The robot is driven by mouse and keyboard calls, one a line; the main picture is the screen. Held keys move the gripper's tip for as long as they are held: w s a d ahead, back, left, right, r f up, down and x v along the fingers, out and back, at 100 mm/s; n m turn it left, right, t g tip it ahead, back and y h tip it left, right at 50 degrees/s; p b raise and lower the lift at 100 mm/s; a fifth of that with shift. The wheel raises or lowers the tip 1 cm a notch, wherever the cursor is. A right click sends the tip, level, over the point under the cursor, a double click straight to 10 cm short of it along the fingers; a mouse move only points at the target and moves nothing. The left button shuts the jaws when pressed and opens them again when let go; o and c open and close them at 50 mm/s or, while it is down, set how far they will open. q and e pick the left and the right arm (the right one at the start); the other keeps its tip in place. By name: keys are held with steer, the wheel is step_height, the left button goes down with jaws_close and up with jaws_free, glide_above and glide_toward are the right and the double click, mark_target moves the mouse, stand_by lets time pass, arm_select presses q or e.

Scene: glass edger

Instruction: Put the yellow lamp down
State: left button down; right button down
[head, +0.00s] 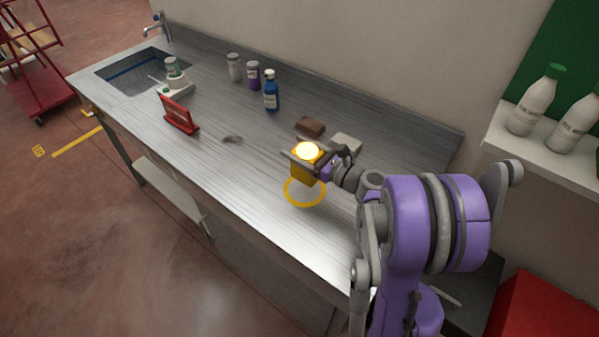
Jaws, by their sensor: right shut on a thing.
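The yellow lamp (306,166) has a lit, glowing top and shows near the middle of the head view. My right gripper (312,162) is shut on the lamp and holds it upright over the metal worktop (250,170). A yellow ring (304,192) shows on the worktop just below the lamp. I cannot tell how large the gap is between the lamp's base and the worktop. My left gripper is not in view.
A brown block (310,127) and a pale block (346,143) lie just behind the lamp. A red stand (179,115), a blue bottle (271,92) and other containers stand further left, near the sink (135,70). The worktop's front middle is clear.

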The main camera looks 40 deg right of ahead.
step_height(320, 180, down, 2)
steer(key=shift+f, duration=0.1)
step_height(320, 180, down, 3)
steer(key=shift+f+b, duration=0.2)
steer(key=shift+b, duration=0.15)
steer(key=shift+f, duration=0.25)
steer(key=shift+f, duration=0.1)
steer(key=shift+c, duration=2.1)
jaws_free()
steer(key=shift+f, duration=0.1)
steer(key=o, duration=0.4)
steer(key=shift+r, duration=0.2)
